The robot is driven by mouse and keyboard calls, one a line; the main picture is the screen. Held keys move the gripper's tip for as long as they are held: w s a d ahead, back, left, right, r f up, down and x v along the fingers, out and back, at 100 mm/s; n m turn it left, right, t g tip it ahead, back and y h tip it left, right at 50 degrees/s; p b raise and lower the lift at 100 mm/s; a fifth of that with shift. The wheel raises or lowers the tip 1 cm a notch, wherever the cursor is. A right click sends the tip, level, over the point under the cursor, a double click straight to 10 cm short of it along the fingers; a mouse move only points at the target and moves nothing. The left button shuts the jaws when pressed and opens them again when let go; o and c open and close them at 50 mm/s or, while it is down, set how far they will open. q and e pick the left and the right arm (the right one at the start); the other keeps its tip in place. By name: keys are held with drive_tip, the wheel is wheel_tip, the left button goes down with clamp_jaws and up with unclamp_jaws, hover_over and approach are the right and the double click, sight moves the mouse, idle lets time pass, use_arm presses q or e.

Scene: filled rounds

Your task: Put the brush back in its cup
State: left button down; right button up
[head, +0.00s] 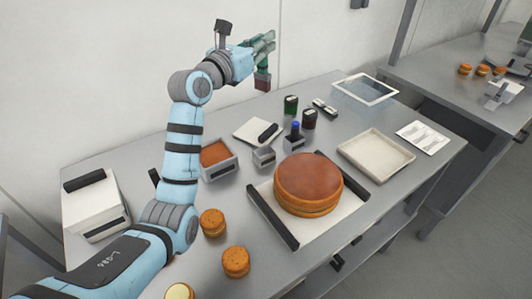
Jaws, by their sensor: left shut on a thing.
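My left gripper (266,45) is raised high above the back of the table, near the wall. It is shut on the brush (262,80), whose dark red end hangs below the fingers. The fingers hide most of the rest of it. A small grey square cup (264,157) stands on the table, well below the gripper, and looks empty. I take it for the brush's cup, but cannot be sure. A grey holder (293,143) with a blue-topped thing stands to its right. My right gripper is not in view.
A large brown round (309,184) lies on a white board with black rails. A brown-filled container (216,163) stands left of the cup. Dark jars (309,119) stand behind it. A cream tray (376,155) lies at right. Small rounds (236,262) lie at the front.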

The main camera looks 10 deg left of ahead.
use_arm(q)
wheel_tip(320, 180, down, 20)
drive_tip(key=b, duration=0.5)
drive_tip(key=shift+d+r+b, duration=0.2)
drive_tip(key=shift+r+b, duration=0.05)
drive_tip(key=shift+b, duration=0.1)
drive_tip(key=shift+f, duration=0.65)
drive_tip(key=c, duration=1.5)
unclamp_jaws()
drive_tip(key=shift+s, duration=0.1)
drive_tip(key=shift+r, duration=0.1)
